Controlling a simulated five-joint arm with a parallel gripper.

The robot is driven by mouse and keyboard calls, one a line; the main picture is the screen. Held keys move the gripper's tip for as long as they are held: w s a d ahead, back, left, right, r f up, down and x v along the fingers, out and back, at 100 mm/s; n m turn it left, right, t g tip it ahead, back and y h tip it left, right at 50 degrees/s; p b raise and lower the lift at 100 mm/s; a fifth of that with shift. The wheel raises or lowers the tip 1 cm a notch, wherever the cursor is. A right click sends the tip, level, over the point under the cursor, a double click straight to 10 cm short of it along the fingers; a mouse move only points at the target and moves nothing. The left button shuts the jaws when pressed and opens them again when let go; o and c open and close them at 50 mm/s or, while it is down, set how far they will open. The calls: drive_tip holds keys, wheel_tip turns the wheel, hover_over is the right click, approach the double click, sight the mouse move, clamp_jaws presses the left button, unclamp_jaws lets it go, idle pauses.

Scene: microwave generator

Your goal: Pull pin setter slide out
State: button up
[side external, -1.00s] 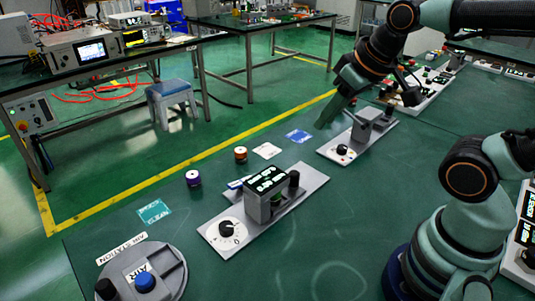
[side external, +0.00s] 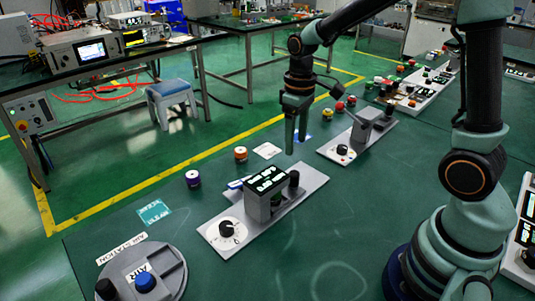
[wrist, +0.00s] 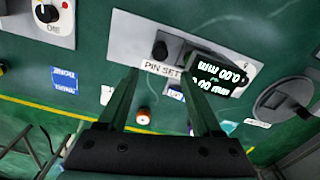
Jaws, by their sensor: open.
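The pin setter is a grey block with a lit display (side external: 266,178) on a light grey base plate (side external: 313,180). A black upright knob (side external: 294,178) stands at its right end, and a white dial with a black pointer (side external: 230,230) is at its front left. My gripper (side external: 291,150) points down above and behind the black knob, apart from it. In the wrist view, the open, empty fingers (wrist: 160,65) reach toward the plate, with the knob (wrist: 160,50) between their tips in the picture. The display (wrist: 217,75) is right of them. The slide itself is not clearly distinguishable.
A similar device (side external: 364,132) on its own plate stands to the right. Orange-topped (side external: 240,153) and purple (side external: 193,178) cylinders stand behind the pin setter. A round air station (side external: 145,275) is at front left. The green table front of the pin setter is clear.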

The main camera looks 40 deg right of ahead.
sight(294, 172)
wheel_tip(294, 172, down, 12)
drive_tip(key=shift+f, duration=0.15)
idle(0.4)
drive_tip(key=shift+c, duration=0.3)
clamp_jaws()
drive_tip(key=shift+d, duration=0.1)
idle(1.0)
